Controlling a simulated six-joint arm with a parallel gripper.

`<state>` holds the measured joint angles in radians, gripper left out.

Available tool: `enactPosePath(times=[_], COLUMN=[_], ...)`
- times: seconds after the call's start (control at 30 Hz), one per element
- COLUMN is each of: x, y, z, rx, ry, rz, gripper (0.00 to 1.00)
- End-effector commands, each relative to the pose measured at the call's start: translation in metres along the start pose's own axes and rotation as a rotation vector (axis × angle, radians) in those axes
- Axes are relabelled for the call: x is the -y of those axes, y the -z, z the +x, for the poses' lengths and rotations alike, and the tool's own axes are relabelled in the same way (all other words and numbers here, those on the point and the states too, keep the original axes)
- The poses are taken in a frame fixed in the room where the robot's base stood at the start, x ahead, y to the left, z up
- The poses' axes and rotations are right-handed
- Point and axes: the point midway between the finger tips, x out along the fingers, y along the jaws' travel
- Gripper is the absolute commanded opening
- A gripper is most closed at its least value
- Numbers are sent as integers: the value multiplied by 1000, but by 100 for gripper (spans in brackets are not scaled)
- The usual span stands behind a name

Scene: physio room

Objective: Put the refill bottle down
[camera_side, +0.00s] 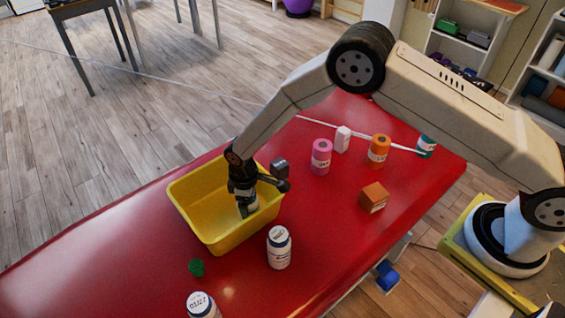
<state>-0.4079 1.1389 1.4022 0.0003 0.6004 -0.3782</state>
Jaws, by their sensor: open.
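My gripper (244,208) points down into the yellow bin (193,213), at its right part, and its jaws are open. A small white bottle-like thing (252,204) shows at the jaws inside the bin, partly hidden by the fingers. I cannot tell whether it touches them or rests on the bin floor. Another white bottle (203,306) is cut off by the bottom edge. I cannot read which of these is the refill bottle.
The red table (325,220) also carries a pink roll (321,157), a white bottle-like item (342,139), an orange roll (379,151), a teal roll (427,146), an orange-brown box (373,198), a dark grey block (280,168) and a small green item (196,267).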

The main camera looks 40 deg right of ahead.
Motion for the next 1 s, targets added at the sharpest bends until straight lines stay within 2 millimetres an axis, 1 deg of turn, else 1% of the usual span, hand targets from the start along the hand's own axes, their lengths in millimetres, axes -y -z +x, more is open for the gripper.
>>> enactPosePath(times=[0.13,0.27,0.47,0.8,1.0], x=[0,0,0,0,0], y=[0,1,1,0,0], z=[-7,-18,-44,-94,-114], rx=[-1,-2,-3,-2,-1], ry=[0,-1,-1,-1,-1], rz=[0,0,0,0,0], gripper=[100,100,100,100,100])
